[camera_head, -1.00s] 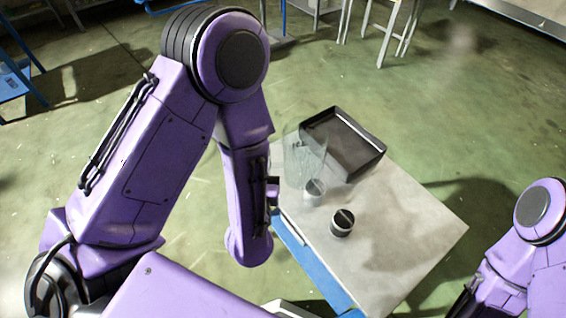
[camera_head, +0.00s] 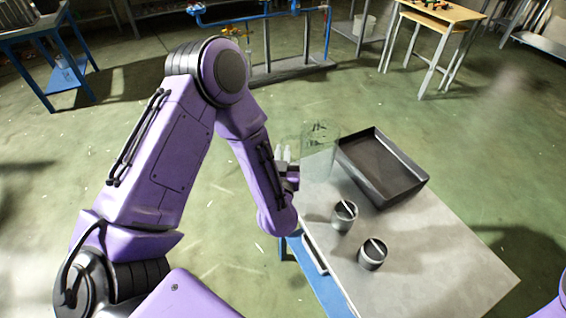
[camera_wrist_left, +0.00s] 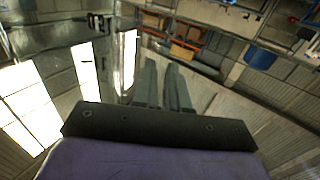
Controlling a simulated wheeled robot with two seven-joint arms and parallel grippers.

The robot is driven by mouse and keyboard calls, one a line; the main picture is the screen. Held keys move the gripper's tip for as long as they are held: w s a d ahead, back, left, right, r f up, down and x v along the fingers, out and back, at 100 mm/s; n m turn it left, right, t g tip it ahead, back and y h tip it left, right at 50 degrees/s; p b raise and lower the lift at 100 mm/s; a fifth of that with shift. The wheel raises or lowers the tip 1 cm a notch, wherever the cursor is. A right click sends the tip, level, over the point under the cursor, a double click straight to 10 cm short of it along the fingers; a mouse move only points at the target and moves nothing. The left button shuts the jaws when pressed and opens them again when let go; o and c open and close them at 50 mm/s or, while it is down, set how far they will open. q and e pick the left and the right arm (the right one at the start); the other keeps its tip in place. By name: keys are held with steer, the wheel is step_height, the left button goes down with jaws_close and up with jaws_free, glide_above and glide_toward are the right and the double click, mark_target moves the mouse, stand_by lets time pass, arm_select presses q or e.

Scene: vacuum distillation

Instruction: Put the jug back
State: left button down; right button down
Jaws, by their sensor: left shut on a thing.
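The jug (camera_head: 320,152) is a clear, see-through glass vessel with a greenish tint, in the head view left of the black tray. It shows at the table's far left corner; I cannot tell whether it touches the table. My left gripper (camera_head: 284,154) is at the jug's left side and shut on it, its fingers partly seen. In the left wrist view the two grey fingers (camera_wrist_left: 165,88) are close together, and the jug's outline is hard to make out. My right gripper is out of view.
The table (camera_head: 440,262) holds a black tray (camera_head: 408,190) and two dark cups, one (camera_head: 344,222) nearer the jug and one (camera_head: 371,260) nearer the front, each with a light stick. The table's right part is clear. A blue-framed stand (camera_head: 258,70) and a wooden desk (camera_head: 440,18) stand behind.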

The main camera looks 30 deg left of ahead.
arm_select(q)
steer(key=f, duration=0.3)
steer(key=shift+w+a+f+p, duration=0.2)
steer(key=shift+w+a+p, duration=0.05)
steer(key=shift+w+p, duration=0.05)
steer(key=shift+w+f, duration=0.1)
steer(key=shift+f, duration=0.3)
